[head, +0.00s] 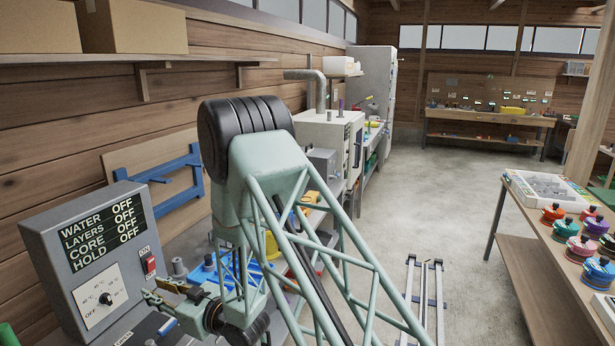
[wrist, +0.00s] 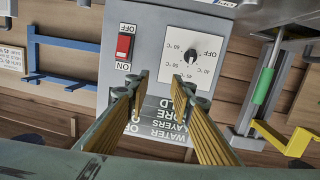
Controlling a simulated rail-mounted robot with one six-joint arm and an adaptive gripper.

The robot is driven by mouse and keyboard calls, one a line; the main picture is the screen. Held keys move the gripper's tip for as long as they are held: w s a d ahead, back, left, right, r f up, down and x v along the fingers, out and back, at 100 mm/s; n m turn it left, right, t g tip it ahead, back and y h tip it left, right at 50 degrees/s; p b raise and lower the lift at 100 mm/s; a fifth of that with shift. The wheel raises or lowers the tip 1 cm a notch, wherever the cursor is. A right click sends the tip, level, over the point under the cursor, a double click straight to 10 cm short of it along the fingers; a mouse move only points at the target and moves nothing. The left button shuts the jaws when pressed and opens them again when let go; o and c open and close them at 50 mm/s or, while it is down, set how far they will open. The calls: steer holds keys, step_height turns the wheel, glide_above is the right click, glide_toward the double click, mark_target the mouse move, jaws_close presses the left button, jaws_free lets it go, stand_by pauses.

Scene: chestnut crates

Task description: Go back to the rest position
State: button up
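My gripper (head: 158,291) is at the lower left of the head view, just in front of the grey control box (head: 54,268). In the wrist view my gripper (wrist: 163,84) is open, its two ribbed yellow fingers apart with nothing between them. The box shows upside down there, with its red switch (wrist: 124,44) and white dial panel (wrist: 190,52) beyond the fingertips. In the head view the box's display (head: 101,225) reads OFF for water, layers, core and hold. I cannot tell whether a fingertip touches the box.
A blue rack (head: 163,179) hangs on the wooden wall. A stand with a green cylinder (wrist: 263,86) shows beside the box in the wrist view. A table (head: 536,222) with several colourful round pots stands at the right. The middle floor (head: 415,210) is clear.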

steer(key=w+d+r+m+t+h, duration=0.1)
steer(key=w+d+r+h, duration=0.25)
steer(key=d+r, duration=0.45)
steer(key=w+d+r+m+t+h, duration=0.15)
steer(key=w+d+r, duration=0.35)
steer(key=d, duration=0.6)
steer(key=s+d+r+m+h, duration=0.25)
steer(key=d+r, duration=0.25)
steer(key=d, duration=0.6)
steer(key=s+d+r+m+h, duration=0.2)
steer(key=s+d+r+h, duration=0.3)
steer(key=d, duration=0.7)
steer(key=s+d+r+m+g+h+b, duration=0.1)
steer(key=s+d+r+m, duration=0.15)
steer(key=s+d, duration=0.65)
steer(key=s+d+r+m+g+h, duration=0.1)
steer(key=s+d+r+g, duration=0.15)
steer(key=s+d, duration=0.65)
steer(key=s+d+m+g, duration=0.1)
steer(key=s+d, duration=0.1)
steer(key=s, duration=1.1)
steer(key=s+d+m+g, duration=0.1)
steer(key=s+d, duration=0.2)
steer(key=s, duration=1.1)
steer(key=shift+s+m, duration=0.2)
steer(key=shift+m, duration=0.15)
steer(key=shift+h, duration=0.25)
